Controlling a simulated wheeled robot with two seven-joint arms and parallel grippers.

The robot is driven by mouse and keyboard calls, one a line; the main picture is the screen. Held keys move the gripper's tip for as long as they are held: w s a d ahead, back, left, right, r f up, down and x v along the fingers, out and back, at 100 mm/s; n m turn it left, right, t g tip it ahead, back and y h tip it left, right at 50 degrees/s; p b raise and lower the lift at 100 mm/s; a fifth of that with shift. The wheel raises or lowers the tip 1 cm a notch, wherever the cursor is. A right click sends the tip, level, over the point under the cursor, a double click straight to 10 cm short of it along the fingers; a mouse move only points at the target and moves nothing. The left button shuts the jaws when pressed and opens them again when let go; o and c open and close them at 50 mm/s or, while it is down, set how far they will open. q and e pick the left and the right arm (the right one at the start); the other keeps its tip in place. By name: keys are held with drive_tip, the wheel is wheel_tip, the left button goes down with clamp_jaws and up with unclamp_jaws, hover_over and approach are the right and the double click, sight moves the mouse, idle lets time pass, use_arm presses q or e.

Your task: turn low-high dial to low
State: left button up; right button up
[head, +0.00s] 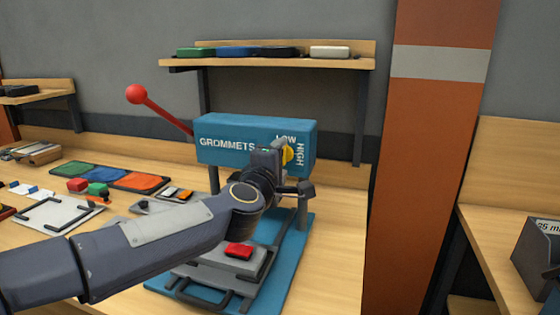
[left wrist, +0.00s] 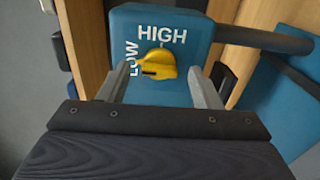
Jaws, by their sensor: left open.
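The blue machine head (head: 245,135) carries the words GROMMETS, LOW and HIGH. A yellow dial (head: 288,154) sits on its end, partly hidden by my left gripper (head: 283,172). In the left wrist view the yellow dial (left wrist: 157,63) shows on the blue face, with HIGH above it and LOW to its left. I cannot tell for certain which mark it points at. My left gripper (left wrist: 160,76) is open, its two fingers apart on either side of the dial. I cannot tell whether they touch it. My right gripper is not in view.
A red-knobbed lever (head: 137,95) sticks out left of the machine. Its blue base (head: 290,270) holds a plate with a red block (head: 239,251). A shelf (head: 280,63) hangs behind, and an orange-brown pillar (head: 430,170) stands to the right. Coloured mats and small parts lie left.

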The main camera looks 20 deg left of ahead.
use_arm(q)
drive_tip(key=s, duration=0.7)
drive_tip(key=shift+s, duration=0.3)
drive_tip(key=shift+a, duration=0.1)
drive_tip(key=s+a+f+m+g+h+p, duration=0.1)
drive_tip(key=s+f+m+g+p, duration=0.4)
drive_tip(key=s, duration=0.8)
drive_tip(key=s+a+f+m+g+h+p, duration=0.2)
drive_tip(key=s+f+m+g+p, duration=0.3)
drive_tip(key=s+f+m, duration=0.6)
drive_tip(key=s+g, duration=0.2)
drive_tip(key=s, duration=0.1)
drive_tip(key=shift+a, duration=0.15)
drive_tip(key=shift+r, duration=0.1)
